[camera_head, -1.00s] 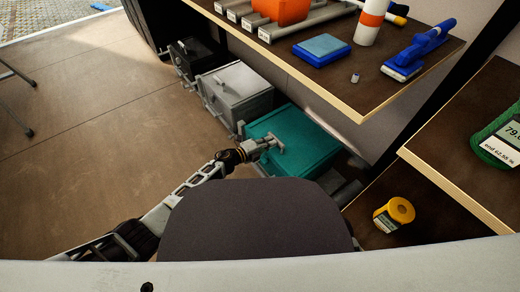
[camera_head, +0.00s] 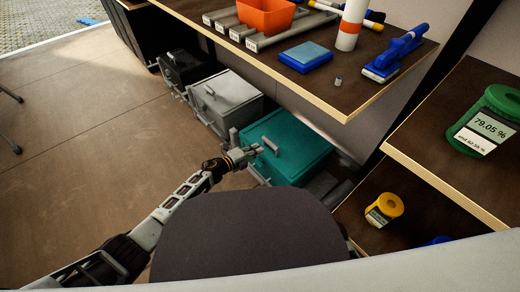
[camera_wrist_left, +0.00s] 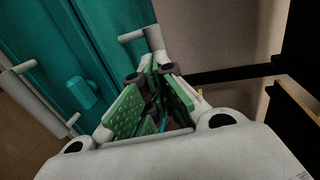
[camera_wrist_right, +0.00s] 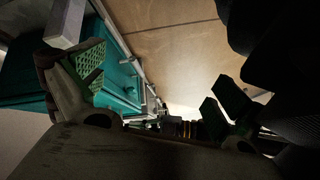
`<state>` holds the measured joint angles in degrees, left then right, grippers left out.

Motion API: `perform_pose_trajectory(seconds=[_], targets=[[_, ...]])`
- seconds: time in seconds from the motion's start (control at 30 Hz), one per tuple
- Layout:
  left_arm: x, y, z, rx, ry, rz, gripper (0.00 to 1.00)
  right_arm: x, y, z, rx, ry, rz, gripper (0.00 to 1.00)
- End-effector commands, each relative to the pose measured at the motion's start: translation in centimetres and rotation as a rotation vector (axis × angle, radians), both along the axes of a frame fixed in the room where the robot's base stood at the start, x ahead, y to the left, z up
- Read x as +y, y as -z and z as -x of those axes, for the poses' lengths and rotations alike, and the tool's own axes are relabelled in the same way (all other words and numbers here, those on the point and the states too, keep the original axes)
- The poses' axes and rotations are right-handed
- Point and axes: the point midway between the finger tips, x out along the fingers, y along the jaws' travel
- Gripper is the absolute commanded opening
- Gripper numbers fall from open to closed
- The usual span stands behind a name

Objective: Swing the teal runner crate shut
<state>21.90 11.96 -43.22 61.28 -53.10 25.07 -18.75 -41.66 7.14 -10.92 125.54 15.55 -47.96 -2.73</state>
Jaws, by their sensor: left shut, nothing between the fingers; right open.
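The teal runner crate (camera_head: 305,148) stands low beneath the worktop in the head view, with a pale bar handle on the side toward me. My left gripper (camera_head: 257,150) is at its near left edge, close to the handle; I cannot tell whether it touches. In the left wrist view the fingers (camera_wrist_left: 152,100) are shut and empty, with teal panels (camera_wrist_left: 100,35) beside and beyond them. My right gripper (camera_wrist_right: 155,88) shows only in its wrist view, open, with part of the teal crate (camera_wrist_right: 122,82) behind its left finger. How far the crate is swung out is unclear.
A grey crate (camera_head: 232,98) and a black one (camera_head: 185,68) stand in line beyond the teal one. The worktop (camera_head: 345,98) overhangs behind it. The floor at left is open.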

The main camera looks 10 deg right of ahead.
Motion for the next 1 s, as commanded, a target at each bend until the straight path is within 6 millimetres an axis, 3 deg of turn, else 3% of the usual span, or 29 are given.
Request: perform_pose_trajectory(seconds=[0.37,0.7,1.0], targets=[[2.6,-0.7,1.9,0.001,0.001,-0.002,0.0,-0.3,-1.3,0.3,0.019,0.005,0.019,1.0],[5.9,-1.5,4.1,0.001,0.0,-0.002,0.0,-0.6,-4.7,-0.3,0.045,-0.016,0.059,1.0],[7.9,-2.0,5.4,0.0,0.001,0.0,0.0,-1.1,-6.1,0.0,0.076,-0.032,0.089,1.0]])
